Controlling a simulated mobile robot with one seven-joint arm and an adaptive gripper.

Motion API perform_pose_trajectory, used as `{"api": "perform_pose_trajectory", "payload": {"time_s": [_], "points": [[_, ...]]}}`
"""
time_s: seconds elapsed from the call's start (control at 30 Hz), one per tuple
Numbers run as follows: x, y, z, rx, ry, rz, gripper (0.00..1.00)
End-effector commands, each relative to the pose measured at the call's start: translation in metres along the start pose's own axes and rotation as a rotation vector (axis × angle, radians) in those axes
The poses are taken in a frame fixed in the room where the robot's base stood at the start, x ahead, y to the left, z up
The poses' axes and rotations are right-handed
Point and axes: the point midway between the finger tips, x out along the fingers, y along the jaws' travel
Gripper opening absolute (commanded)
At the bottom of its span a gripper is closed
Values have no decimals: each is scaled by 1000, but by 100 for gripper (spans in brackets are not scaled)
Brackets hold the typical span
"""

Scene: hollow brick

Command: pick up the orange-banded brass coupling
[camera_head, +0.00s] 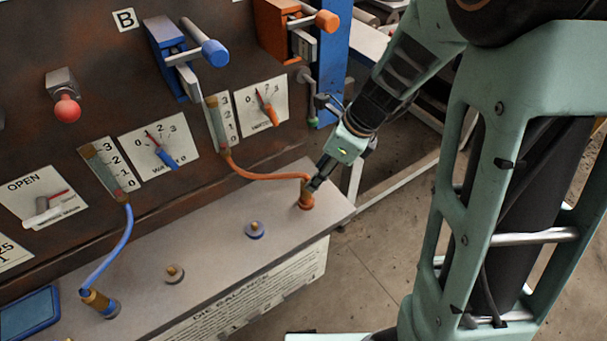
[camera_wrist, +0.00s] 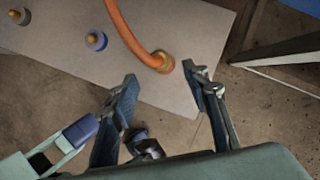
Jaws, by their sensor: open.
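The orange-banded brass coupling (camera_head: 306,197) stands on the grey ledge at its right end, with an orange hose joined to it. In the wrist view the coupling (camera_wrist: 164,62) sits just beyond the fingertips, between their lines and nearer the right finger. My gripper (camera_head: 314,182) is at the coupling's upper right side in the head view, partly covering it. In the wrist view my gripper (camera_wrist: 160,75) is open, one finger to each side, with nothing held. Whether a finger touches the coupling is unclear.
The orange hose (camera_head: 262,176) runs left from the coupling to a gauge on the panel. A blue-ringed fitting (camera_head: 255,230), a plain brass fitting (camera_head: 174,273) and a blue-banded coupling (camera_head: 100,303) stand along the grey ledge (camera_head: 215,255). Open floor lies right of the ledge.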

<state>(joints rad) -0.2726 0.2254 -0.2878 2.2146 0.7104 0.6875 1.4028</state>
Motion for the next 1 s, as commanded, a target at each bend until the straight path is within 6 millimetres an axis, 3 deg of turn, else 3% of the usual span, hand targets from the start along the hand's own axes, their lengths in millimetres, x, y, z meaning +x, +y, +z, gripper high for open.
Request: {"api": "perform_pose_trajectory", "payload": {"time_s": [0.1, 0.27, 0.6, 0.9, 1.0], "points": [[20, 0, -1, 1, 1, 2, 43], [30, 0, 0, -1, 0, -1, 43], [76, -2, 0, -3, 1, -1, 43], [78, -2, 1, -2, -1, -3, 43], [78, -2, 1, -2, -1, -3, 32]]}}
